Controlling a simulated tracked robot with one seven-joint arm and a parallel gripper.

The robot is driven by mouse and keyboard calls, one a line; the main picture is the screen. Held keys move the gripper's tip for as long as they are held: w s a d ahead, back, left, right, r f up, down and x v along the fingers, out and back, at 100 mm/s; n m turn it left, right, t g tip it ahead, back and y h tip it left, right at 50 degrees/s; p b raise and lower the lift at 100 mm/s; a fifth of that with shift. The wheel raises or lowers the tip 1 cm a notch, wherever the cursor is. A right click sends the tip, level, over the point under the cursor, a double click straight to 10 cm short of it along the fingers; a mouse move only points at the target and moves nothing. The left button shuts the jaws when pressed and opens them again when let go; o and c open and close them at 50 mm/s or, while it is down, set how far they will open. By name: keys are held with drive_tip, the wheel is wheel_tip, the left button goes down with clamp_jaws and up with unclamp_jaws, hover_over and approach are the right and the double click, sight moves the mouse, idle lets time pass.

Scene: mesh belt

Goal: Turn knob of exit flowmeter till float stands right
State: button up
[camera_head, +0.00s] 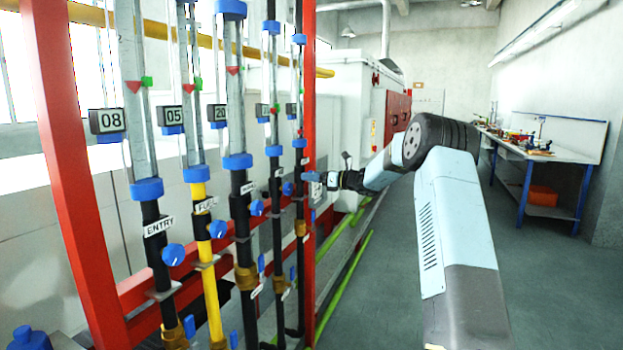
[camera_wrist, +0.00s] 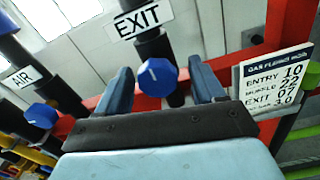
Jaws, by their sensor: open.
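The exit flowmeter's blue knob (camera_wrist: 158,77) sits on a dark pipe under the EXIT label (camera_wrist: 139,20) in the wrist view. A pale line shows on the knob's face. My gripper (camera_wrist: 160,68) is open, with one finger on each side of the knob; I cannot tell whether either finger touches it. In the head view my gripper (camera_head: 312,177) reaches the rightmost flowmeter (camera_head: 299,80) from the right. That tube is narrow and far off; its float and display are too small to read.
Other flowmeters stand to the left, with labels ENTRY (camera_head: 159,227) and FUEL (camera_head: 206,205). The AIR knob (camera_wrist: 41,115) is left of my gripper. A setpoint board (camera_wrist: 274,82) is at right. A red frame post (camera_head: 308,100) stands close beside my gripper.

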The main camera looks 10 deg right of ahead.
drive_tip(key=shift+c, duration=0.4)
drive_tip(key=c, duration=1)
drive_tip(key=shift+d+n, duration=0.1)
drive_tip(key=shift+n, duration=0.2)
